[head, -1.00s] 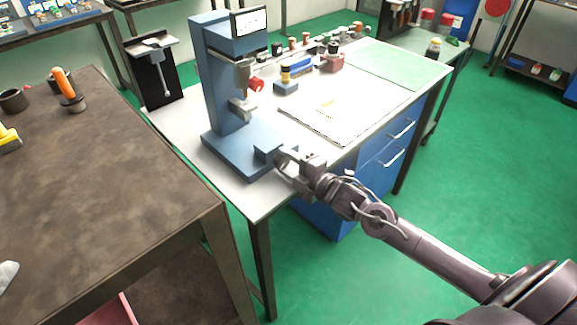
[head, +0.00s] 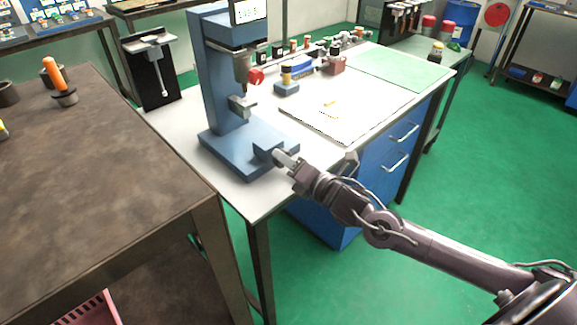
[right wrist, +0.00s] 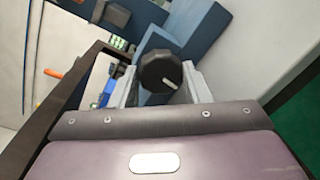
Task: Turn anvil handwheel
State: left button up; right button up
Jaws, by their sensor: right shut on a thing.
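The anvil handwheel (right wrist: 158,72) is a dark, many-sided knob with a white mark on its face. It sits between the two fingers of my right gripper (right wrist: 163,88) in the right wrist view, and the gripper is shut on it. In the head view my right gripper (head: 285,160) is at the front corner of the blue bench tester (head: 207,85), beside the low block on its base (head: 240,150). The knob is hidden there by the fingers. My left gripper is not in view.
The tester stands on a white-topped bench (head: 262,200) with blue drawers (head: 385,160). A white board (head: 335,117) and small parts lie to its right. A brown table (head: 100,180) is at the left. Green floor is clear at the right.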

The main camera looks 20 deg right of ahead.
jog(key=shift+f+n, duration=0.1)
jog(key=shift+n, duration=0.2)
dwell(0.4)
jog(key=o, duration=1)
jog(key=shift+c, duration=0.2)
jog(key=shift+s, duration=0.15)
jog(key=shift+s+d, duration=0.15)
jog(key=shift+s, duration=0.15)
jog(key=v, duration=0.7)
